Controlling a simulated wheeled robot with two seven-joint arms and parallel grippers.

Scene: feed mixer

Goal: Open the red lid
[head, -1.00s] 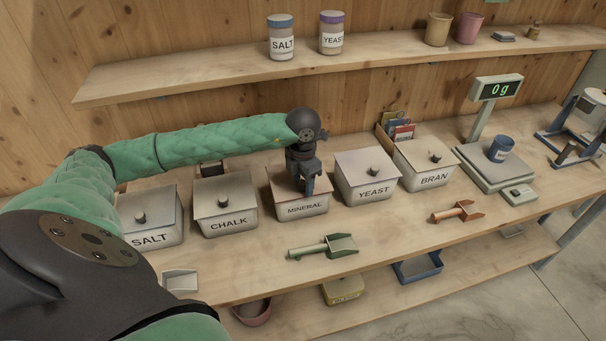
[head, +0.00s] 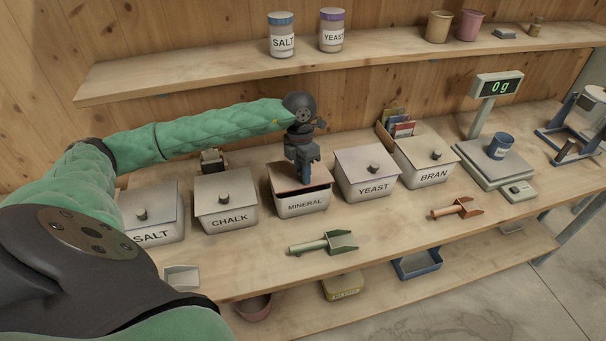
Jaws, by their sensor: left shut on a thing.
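The MINERAL bin (head: 302,206) stands in the middle of the row of labelled bins. Its lid (head: 283,181) looks dull reddish-brown, and no brighter red lid shows. My left gripper (head: 304,177) points down over this lid and is shut on its knob, which the fingers hide. The lid is raised a little and tilted, with a dark gap between its front edge and the bin's rim. My right gripper is not in view.
The SALT bin (head: 154,226) and CHALK bin (head: 227,214) are to the left, the YEAST bin (head: 372,188) and BRAN bin (head: 432,174) to the right, all lidded. A green scoop (head: 322,243) lies in front. A shelf (head: 360,62) runs above.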

